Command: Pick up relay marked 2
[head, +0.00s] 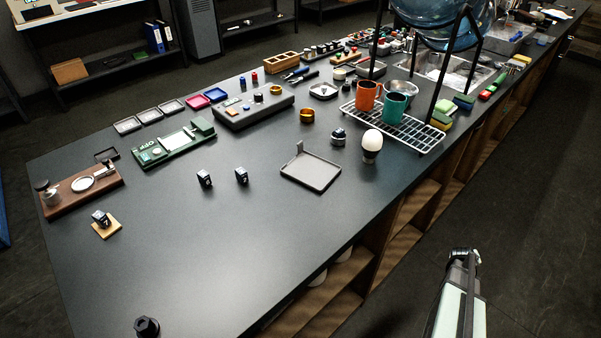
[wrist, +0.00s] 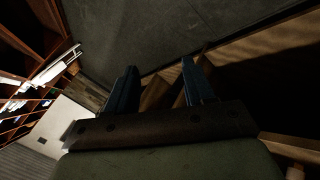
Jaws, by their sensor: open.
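Two small dark blocks with white markings, which look like relays, stand apart on the black counter: a left one (head: 205,179) and a right one (head: 241,175). A similar dark block (head: 101,217) sits on a small tan pad (head: 108,230) at the left. The markings are too small to read, so I cannot tell which relay is marked 2. My gripper (wrist: 160,85) is open and empty in the wrist view, its two blue fingers apart. My arm is at the lower right in the head view, off the counter's front side, far from the blocks. The wrist view shows no relay.
A grey tray (head: 312,172) lies right of the blocks, beside a white egg-shaped object (head: 372,141) on a dark stand. A green board (head: 174,145) lies behind them. A wire rack (head: 400,127) holds mugs. A black knob (head: 146,327) stands at the near edge. The counter's middle-left is clear.

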